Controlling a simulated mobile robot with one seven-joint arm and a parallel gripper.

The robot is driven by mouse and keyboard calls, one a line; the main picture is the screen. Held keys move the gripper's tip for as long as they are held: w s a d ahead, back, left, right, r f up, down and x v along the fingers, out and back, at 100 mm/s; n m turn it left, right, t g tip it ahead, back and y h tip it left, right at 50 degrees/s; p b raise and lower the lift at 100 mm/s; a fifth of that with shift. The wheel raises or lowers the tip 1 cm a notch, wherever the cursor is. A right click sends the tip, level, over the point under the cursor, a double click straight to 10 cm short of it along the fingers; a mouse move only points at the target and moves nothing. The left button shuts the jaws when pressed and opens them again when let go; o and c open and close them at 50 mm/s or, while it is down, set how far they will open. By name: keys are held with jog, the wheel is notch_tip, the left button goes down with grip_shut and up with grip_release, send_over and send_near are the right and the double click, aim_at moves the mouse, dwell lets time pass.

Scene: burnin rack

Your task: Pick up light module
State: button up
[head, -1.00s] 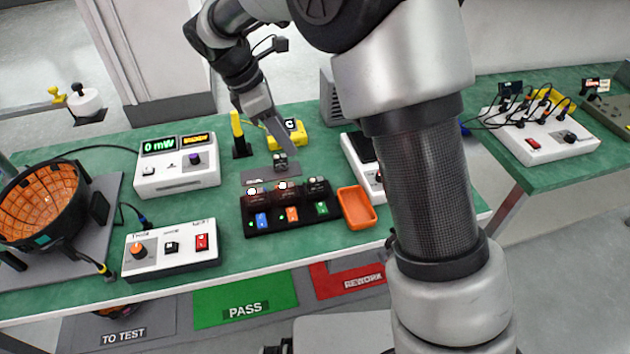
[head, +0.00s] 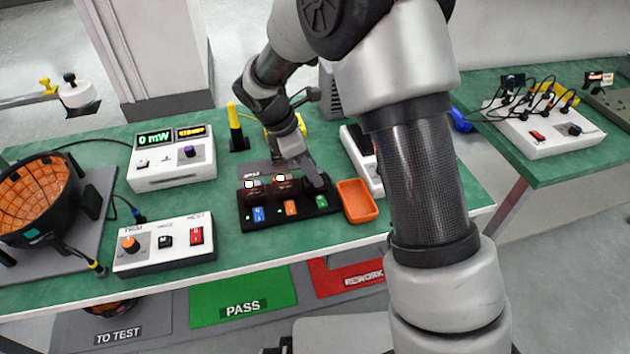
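A black rack (head: 290,221) stands near the table's front edge, with blue, orange and green marked switches along its front. Two small dark modules with bright lit tops, one at the left slot (head: 249,186) and one at the middle slot (head: 281,180), sit in it. A dark grey mat (head: 252,170) behind the rack is partly hidden by my gripper.
An orange tray (head: 357,201) stands close to the right of the rack. A white meter (head: 172,160) reads 0 mW. A white control box (head: 165,244), a yellow-topped post (head: 236,128) and an orange-lined bowl (head: 38,195) are at the left.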

jog(key=shift+d+f, duration=0.1)
jog(key=shift+f, duration=0.05)
grip_shut()
